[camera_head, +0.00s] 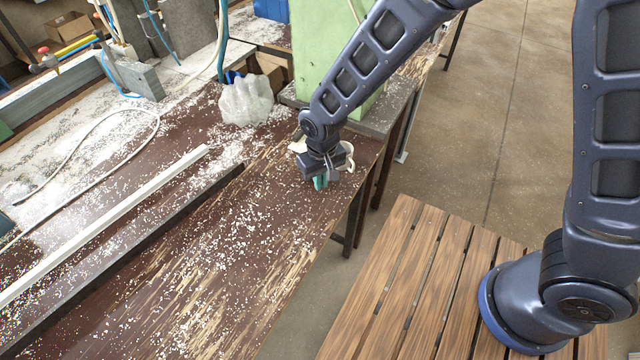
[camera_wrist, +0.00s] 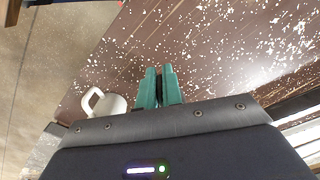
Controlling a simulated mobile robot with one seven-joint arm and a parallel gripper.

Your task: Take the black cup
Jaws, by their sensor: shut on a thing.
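The rest of the black cup is hidden by the fingers and hand. I cannot tell whether it touches the bench. A white cup (camera_wrist: 108,104) with a loop handle is close beside the fingers in the wrist view; it shows partly behind my gripper in the head view (camera_head: 348,153).
The brown bench (camera_head: 230,240) is strewn with pale chips. A clear crumpled plastic bag (camera_head: 246,101) and a green column (camera_head: 312,60) stand behind my gripper. A long white profile (camera_head: 110,218) and a dark rail (camera_head: 130,262) run along the left. The bench's right edge is close.

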